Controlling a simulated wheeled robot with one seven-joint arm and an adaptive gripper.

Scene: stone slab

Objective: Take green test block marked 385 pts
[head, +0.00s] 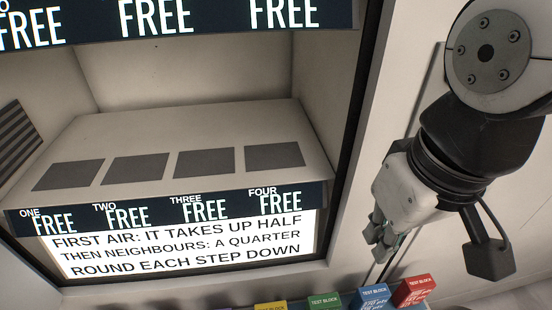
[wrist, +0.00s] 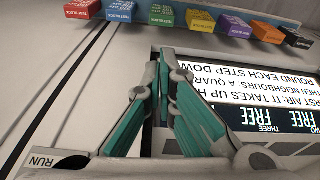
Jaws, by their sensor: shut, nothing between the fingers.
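The green test block (head: 325,300) is at the bottom edge of the head view, between a yellow and a blue block and partly cut off. It also shows in the wrist view (wrist: 167,14) at the top, in a row of blocks. No points number can be read on it. My gripper (head: 379,243) is shut and empty, in front of the pale panel right of the screen and above the blocks. In the wrist view its teal fingers (wrist: 165,62) meet at their tips, apart from the green block and pointing roughly towards it.
The red (head: 413,290), blue (head: 370,298) and yellow (head: 270,306) blocks stand nearby. Purple (wrist: 234,26), orange (wrist: 267,33) and black (wrist: 297,39) blocks continue the row. A lit sign (head: 185,243) sits under a shelf (head: 190,125) with several empty dark squares marked FREE.

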